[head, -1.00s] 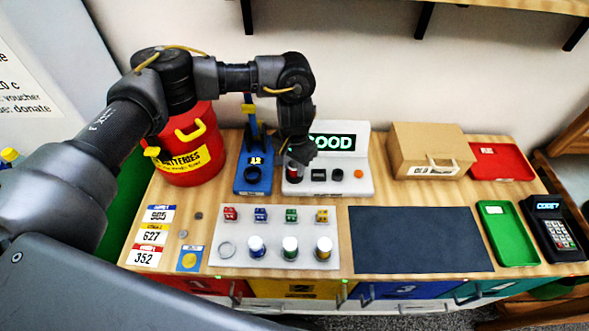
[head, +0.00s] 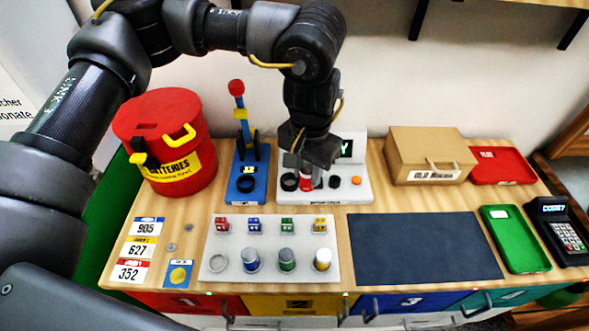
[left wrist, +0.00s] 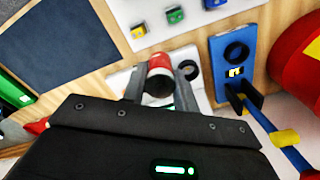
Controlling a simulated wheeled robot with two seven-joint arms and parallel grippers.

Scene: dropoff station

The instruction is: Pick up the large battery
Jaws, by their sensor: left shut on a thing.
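My left gripper (head: 309,180) is shut on a red battery (head: 306,184) with a white band, over the white tester (head: 350,192). In the left wrist view the red battery (left wrist: 159,67) sits between the two fingers, its dark end toward the camera. The round socket (head: 289,182) of the tester is empty, just left of the battery; it also shows in the left wrist view (left wrist: 188,70). The battery's height above the tester is hard to tell. The tester's display is mostly hidden by my arm. My right gripper is not in view.
A white tray (head: 236,238) holds several batteries and an empty ring. Left of the tester are a blue lever device (head: 246,188) and a red batteries bin (head: 185,115). To the right are a cardboard box (head: 425,155), a dark mat (head: 420,248) and a green tray (head: 515,240).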

